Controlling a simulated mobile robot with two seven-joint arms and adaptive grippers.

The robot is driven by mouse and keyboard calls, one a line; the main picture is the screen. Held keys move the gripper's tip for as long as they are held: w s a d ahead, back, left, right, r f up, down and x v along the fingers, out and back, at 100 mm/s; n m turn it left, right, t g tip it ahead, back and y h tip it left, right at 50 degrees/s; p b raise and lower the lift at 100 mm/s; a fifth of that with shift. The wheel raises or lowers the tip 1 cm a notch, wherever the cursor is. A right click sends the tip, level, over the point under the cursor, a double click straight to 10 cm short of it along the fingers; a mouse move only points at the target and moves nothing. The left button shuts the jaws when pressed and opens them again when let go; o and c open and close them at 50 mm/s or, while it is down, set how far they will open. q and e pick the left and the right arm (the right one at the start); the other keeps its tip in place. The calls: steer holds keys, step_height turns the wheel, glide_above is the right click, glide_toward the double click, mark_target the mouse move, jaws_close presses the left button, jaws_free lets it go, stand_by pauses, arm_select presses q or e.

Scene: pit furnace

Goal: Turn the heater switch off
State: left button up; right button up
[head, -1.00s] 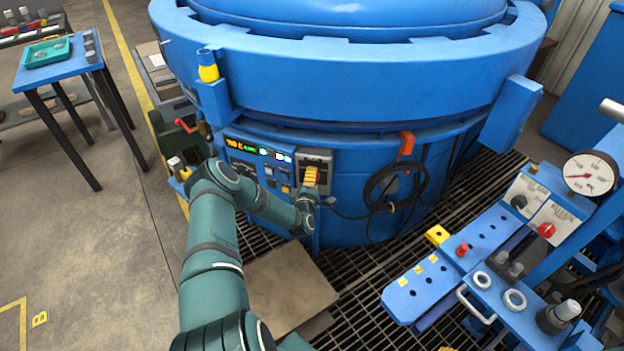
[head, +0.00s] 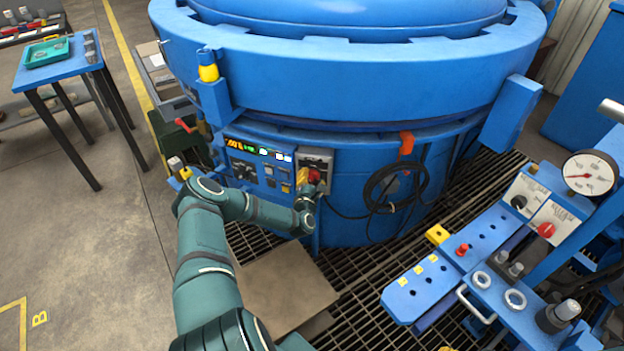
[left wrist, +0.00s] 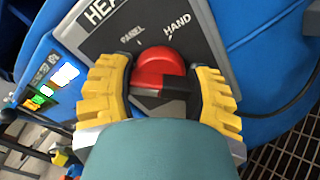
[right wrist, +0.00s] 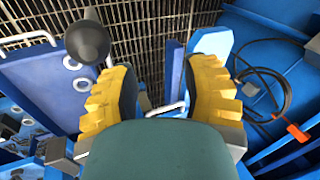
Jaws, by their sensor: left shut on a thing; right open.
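The heater switch is a red round knob with a black bar (left wrist: 160,75) on a grey plate (left wrist: 100,42) marked "HEA…", "PANEL" and "HAND". In the head view the red knob (head: 316,176) shows on the front of the blue furnace, right of the lit display. My left gripper (left wrist: 163,92) is shut on the knob, with one yellow finger on each side. Its fingers also show at the plate in the head view (head: 304,178). Which mark the knob points to is hard to tell. My right gripper (right wrist: 158,95) is open and empty in the right wrist view.
The control panel (head: 262,165) with its display is beside the switch. A black cable coil (head: 395,190) hangs to the right. A blue bench with a gauge (head: 590,173) and another red knob (head: 546,230) stands at right. Dark floor grating lies between.

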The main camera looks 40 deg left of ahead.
arm_select(q)
steer(key=shift+d+f+n, duration=0.1)
steer(key=shift+n, duration=0.4)
steer(key=o, duration=1.2)
steer(key=shift+s, duration=0.1)
steer(key=v, duration=1.2)
